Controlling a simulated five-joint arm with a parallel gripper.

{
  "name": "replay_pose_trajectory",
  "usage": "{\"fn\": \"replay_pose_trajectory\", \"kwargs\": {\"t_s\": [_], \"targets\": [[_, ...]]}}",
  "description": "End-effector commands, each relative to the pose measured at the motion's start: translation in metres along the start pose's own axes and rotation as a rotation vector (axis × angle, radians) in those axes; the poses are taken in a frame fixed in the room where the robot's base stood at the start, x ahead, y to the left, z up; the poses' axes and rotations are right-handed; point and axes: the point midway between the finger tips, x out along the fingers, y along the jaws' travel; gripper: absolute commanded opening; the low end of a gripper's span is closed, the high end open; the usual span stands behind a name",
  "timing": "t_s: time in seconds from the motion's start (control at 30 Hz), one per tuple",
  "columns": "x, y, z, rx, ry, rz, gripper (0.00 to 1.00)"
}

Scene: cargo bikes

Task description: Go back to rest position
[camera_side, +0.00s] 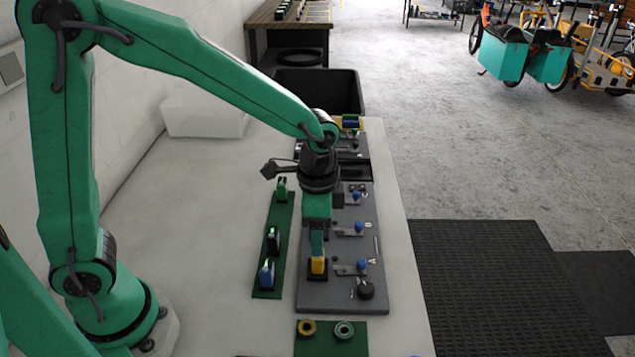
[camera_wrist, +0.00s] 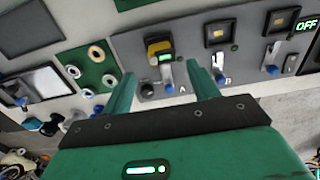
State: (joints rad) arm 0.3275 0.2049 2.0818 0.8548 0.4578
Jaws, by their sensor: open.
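My gripper (camera_side: 317,248) points down over the near end of the grey panel (camera_side: 330,298), right above a yellow and black block (camera_side: 317,266) seated in the panel. In the wrist view the gripper (camera_wrist: 162,70) is open, its two green fingers apart with nothing held between them. The yellow block also shows there (camera_wrist: 158,46), with a small green light, beyond the fingertips next to the slot marked A. From the side view I cannot tell whether the fingers touch the block.
A green strip (camera_side: 281,222) with several small blocks lies left of the panel. Blue levers (camera_side: 359,228) and a black knob (camera_side: 365,290) stick up from it. A black bin (camera_side: 320,88) stands behind.

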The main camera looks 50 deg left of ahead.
Motion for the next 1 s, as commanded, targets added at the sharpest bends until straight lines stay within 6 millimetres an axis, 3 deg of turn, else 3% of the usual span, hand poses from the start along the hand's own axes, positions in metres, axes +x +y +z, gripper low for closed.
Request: {"fn": "replay_pose_trajectory", "kwargs": {"t_s": [0.17, 0.37, 0.7, 1.0], "targets": [[-0.005, -0.001, 0.003, -0.015, 0.009, -0.005, 0.6], [-0.025, -0.006, 0.017, -0.082, 0.049, -0.024, 0.6], [-0.076, -0.013, 0.063, -0.287, 0.168, -0.078, 0.6], [-0.109, -0.011, 0.108, -0.473, 0.28, -0.125, 0.6]]}}
